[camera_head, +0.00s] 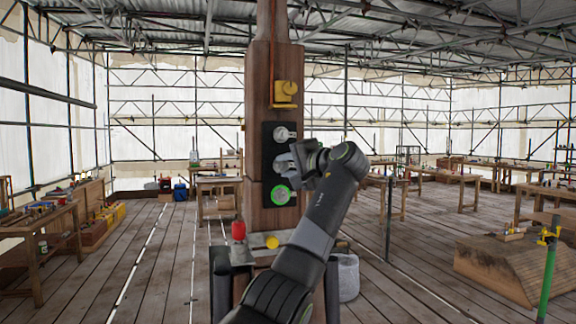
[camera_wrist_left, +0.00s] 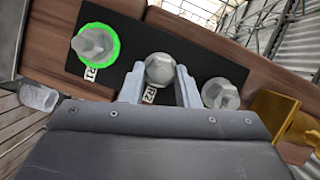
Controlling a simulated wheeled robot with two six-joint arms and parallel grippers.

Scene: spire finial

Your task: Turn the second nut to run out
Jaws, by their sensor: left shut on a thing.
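A black plate (camera_head: 268,152) is fixed to the front of a tall wooden post (camera_head: 258,100). It carries three grey hex nuts in a column. The lowest nut (camera_head: 281,195) has a bright green ring around it; it also shows at left in the left wrist view (camera_wrist_left: 92,44). The top nut (camera_head: 283,134) shows at right in that view (camera_wrist_left: 220,93). The middle nut (camera_wrist_left: 160,70), with a small label that seems to read R2, sits between the fingers of my left gripper (camera_wrist_left: 160,85). The gripper is shut on it and hides it in the head view.
A yellow bracket (camera_head: 284,95) sits on the post above the plate. A red object (camera_head: 238,230) and a yellow knob (camera_head: 272,241) are at the post's foot. A grey bucket (camera_head: 347,277) stands to the right. Workbenches line both sides, with open plank floor between.

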